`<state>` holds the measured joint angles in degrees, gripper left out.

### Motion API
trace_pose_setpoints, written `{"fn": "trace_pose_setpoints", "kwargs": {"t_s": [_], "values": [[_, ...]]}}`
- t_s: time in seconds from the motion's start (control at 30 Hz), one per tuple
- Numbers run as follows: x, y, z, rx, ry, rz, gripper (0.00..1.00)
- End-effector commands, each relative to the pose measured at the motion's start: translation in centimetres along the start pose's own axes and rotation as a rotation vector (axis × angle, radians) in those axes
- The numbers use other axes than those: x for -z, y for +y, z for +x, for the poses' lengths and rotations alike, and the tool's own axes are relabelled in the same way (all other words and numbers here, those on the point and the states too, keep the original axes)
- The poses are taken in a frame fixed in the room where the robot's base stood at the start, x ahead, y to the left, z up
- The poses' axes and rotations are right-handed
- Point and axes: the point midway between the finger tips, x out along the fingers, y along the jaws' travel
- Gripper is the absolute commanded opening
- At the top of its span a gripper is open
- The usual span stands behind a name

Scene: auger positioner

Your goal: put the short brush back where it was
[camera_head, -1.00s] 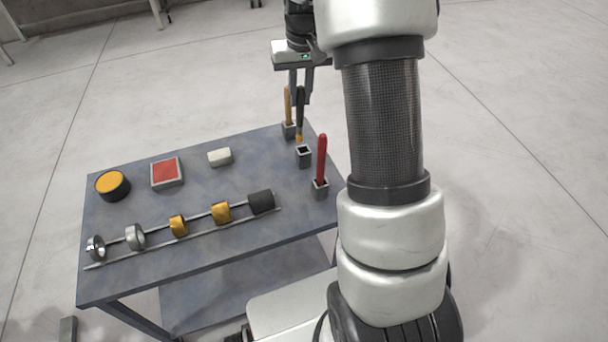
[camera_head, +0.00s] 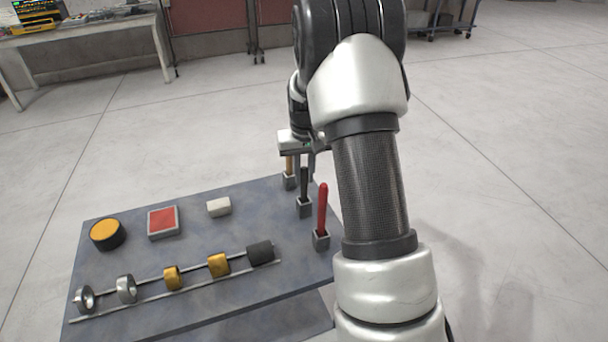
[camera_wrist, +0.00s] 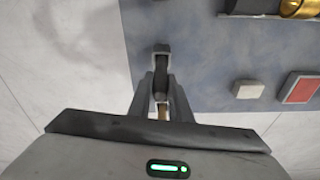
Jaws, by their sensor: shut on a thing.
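The short brush has a dark handle (camera_head: 304,184) and stands upright with its lower end in the middle small grey holder (camera_head: 304,209) at the table's right side. Its bristles are hidden. My gripper (camera_head: 305,164) is above the holder, pointing down, with its fingers shut on the upper part of the handle. In the wrist view the dark handle (camera_wrist: 162,80) lies between the fingers (camera_wrist: 163,92), and the holder's rim (camera_wrist: 162,47) shows just beyond it.
A tan-handled brush (camera_head: 289,165) stands in the holder behind, close to my fingers. A red-handled one (camera_head: 323,208) stands in the front holder. A rail with several rings (camera_head: 172,278), a white block (camera_head: 219,207), a red pad (camera_head: 163,222) and a yellow-topped tin (camera_head: 107,234) occupy the table's left and middle.

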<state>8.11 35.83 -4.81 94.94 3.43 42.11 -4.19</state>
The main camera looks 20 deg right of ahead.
Motion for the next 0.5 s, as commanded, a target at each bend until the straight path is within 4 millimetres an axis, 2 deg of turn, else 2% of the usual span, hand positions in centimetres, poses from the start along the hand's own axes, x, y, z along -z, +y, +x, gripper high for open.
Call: {"fn": "trace_pose_setpoints", "kwargs": {"t_s": [0.2, 0.23, 0.3, 0.5], "values": [[-0.04, -0.01, 0.39, 0.000, 0.000, 0.000, 0.00], [-0.02, -0.01, 0.25, 0.000, 0.000, 0.000, 0.23], [-0.02, -0.01, 0.23, 0.000, 0.000, 0.000, 0.34], [-0.01, -0.01, 0.21, 0.000, 0.000, 0.000, 0.36]]}}
